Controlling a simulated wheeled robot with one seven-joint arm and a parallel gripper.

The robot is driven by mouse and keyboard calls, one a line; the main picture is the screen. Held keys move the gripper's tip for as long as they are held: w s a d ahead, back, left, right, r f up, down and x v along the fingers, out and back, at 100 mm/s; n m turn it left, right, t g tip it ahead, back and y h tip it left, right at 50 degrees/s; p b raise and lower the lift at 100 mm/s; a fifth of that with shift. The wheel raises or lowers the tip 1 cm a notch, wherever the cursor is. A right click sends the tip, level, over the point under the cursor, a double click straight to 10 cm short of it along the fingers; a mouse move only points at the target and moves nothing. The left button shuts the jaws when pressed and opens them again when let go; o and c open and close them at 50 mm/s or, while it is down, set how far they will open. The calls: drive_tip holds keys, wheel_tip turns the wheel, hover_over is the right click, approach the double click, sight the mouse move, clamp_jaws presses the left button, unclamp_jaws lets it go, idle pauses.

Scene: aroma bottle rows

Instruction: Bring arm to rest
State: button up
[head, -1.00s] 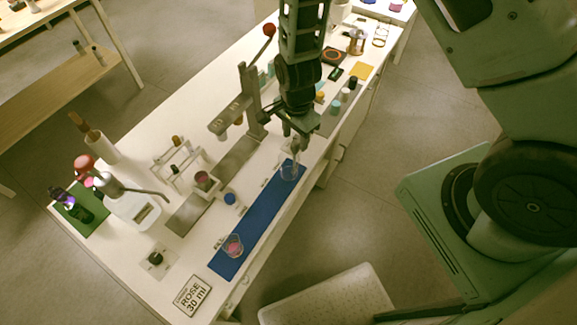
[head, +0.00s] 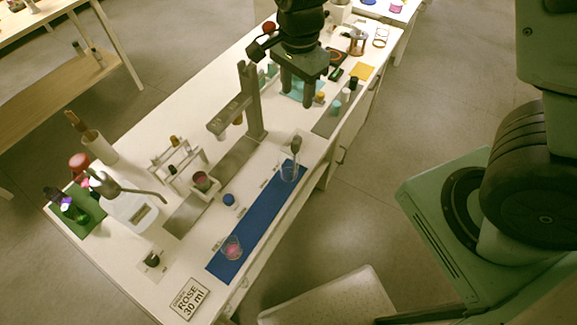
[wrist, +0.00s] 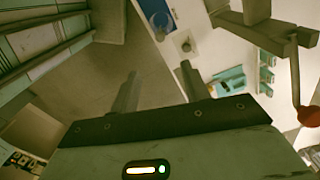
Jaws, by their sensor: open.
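My gripper (head: 297,92) is open and empty in the head view, raised above the far half of the white table (head: 120,262). In the wrist view its two fingers (wrist: 160,95) stand apart with nothing between them. A second beaker (head: 232,248) with pink contents stands at the mat's near end.
A grey dispenser stand (head: 250,100) rises left of my gripper. A white stool (head: 335,300) is beside the table.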

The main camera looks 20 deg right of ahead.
idle(0.4)
drive_tip(key=s+a+r+n+b, duration=0.2)
drive_tip(key=s+a+r+n, duration=0.1)
drive_tip(key=s+n, duration=0.7)
drive_tip(key=s+a+r+n+b, duration=0.1)
drive_tip(key=s+a+r+n, duration=0.2)
drive_tip(key=s+n, duration=0.7)
drive_tip(key=shift+a+n+y+b, duration=0.15)
drive_tip(key=shift+n+y+b, duration=0.2)
drive_tip(key=shift+n, duration=0.45)
